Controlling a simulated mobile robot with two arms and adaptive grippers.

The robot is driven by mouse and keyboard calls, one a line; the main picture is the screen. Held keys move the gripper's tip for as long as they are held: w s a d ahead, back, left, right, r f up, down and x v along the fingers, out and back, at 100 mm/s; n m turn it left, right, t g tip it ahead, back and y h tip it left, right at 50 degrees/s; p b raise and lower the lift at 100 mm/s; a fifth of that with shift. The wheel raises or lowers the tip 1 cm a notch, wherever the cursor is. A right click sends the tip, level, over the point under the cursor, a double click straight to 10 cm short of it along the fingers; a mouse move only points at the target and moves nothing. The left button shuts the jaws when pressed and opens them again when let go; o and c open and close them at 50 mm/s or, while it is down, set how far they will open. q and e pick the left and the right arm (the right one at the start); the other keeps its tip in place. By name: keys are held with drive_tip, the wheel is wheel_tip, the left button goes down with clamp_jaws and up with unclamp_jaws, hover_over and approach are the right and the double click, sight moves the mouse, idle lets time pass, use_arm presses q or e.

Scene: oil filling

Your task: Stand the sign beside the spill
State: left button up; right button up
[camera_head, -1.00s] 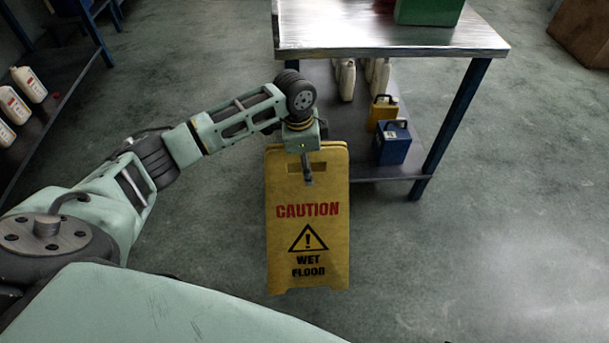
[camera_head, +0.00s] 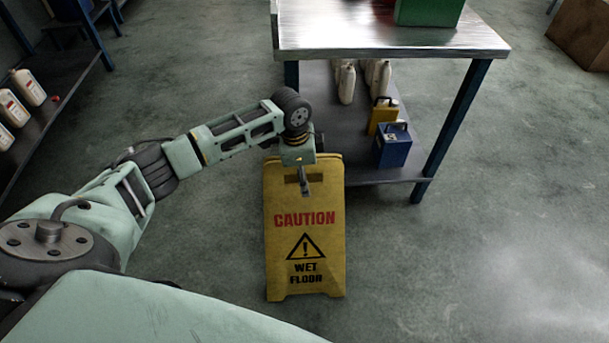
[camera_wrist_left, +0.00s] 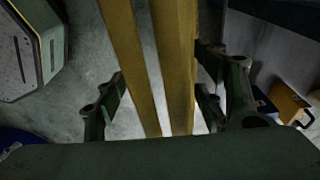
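The yellow caution wet-floor sign (camera_head: 304,265) is upright in front of the metal table in the head view. My left gripper (camera_head: 304,186) is at the sign's top, by its handle slot, with one finger showing over the front face. I cannot tell whether the sign's feet touch the floor. A pale, hazy sheen (camera_head: 545,275) lies on the floor at right; I cannot tell whether it is the spill. My right gripper is not in view.
The metal table (camera_head: 390,38) stands behind the sign, with a green box (camera_head: 428,12) on top. Its lower shelf holds white bottles, a yellow can (camera_head: 382,116) and a blue can (camera_head: 392,147). A shelf with bottles (camera_head: 28,86) is at left. The floor at right is open.

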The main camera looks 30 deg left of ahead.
use_arm(q)
drive_tip(key=shift+o, duration=1.4)
drive_tip(key=r+p, duration=0.1)
drive_tip(key=r, duration=0.6)
drive_tip(key=a+r+p, duration=0.1)
drive_tip(key=r, duration=0.2)
drive_tip(key=shift+s+r+p, duration=0.35)
drive_tip(key=shift+s, duration=0.05)
drive_tip(key=shift+s+r, duration=0.1)
drive_tip(key=shift+r, duration=0.6)
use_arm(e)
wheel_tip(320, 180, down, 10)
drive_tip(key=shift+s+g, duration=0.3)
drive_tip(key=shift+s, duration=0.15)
use_arm(q)
drive_tip(key=shift+s+f, duration=0.1)
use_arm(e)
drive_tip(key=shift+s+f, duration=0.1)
